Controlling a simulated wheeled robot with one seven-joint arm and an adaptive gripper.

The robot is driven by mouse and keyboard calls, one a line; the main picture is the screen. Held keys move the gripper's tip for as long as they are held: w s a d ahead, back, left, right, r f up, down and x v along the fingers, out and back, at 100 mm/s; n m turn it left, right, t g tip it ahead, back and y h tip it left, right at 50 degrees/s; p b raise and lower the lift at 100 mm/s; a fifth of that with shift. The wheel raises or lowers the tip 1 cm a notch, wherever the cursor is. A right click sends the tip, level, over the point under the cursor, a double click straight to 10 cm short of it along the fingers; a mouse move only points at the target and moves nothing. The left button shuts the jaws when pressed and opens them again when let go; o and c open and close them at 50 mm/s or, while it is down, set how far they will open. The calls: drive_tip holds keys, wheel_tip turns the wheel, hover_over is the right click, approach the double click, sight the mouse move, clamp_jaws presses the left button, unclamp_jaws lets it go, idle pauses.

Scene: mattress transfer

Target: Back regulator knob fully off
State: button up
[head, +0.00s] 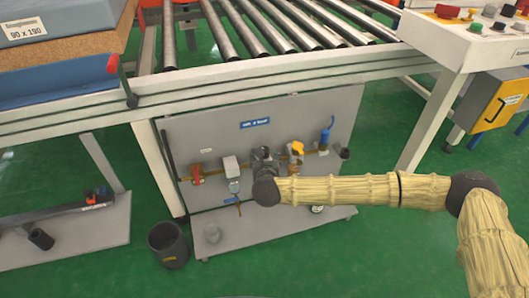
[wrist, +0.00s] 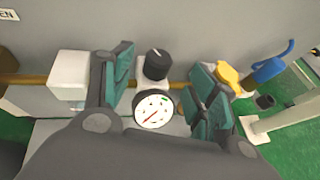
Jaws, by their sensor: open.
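The regulator knob (wrist: 157,65) is a black round knob with a white pointer line, on a pale regulator body above a round white gauge (wrist: 154,111) with a red needle. My gripper (wrist: 165,68) is open, with one green-padded finger on each side of the knob. Gaps show between the knob and both pads, so it looks unheld. In the head view my gripper (head: 264,158) is at the middle of the grey panel and hides the knob.
The panel (head: 255,108) carries a brass pipe with a red-handled valve (head: 197,178), a white box (head: 230,165), a yellow-handled part (head: 297,148) and a blue lever (head: 327,133). The yellow part is close beside my right finger. Conveyor rollers (head: 255,35) run above. A black bin (head: 169,246) stands on the floor.

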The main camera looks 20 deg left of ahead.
sight(264, 149)
drive_tip(key=b+x, duration=0.1)
drive_tip(key=x, duration=0.6)
drive_tip(key=shift+w+a+f, duration=0.1)
drive_tip(key=shift+w+f, duration=0.05)
drive_tip(key=shift+w, duration=0.05)
drive_tip(key=c, duration=1)
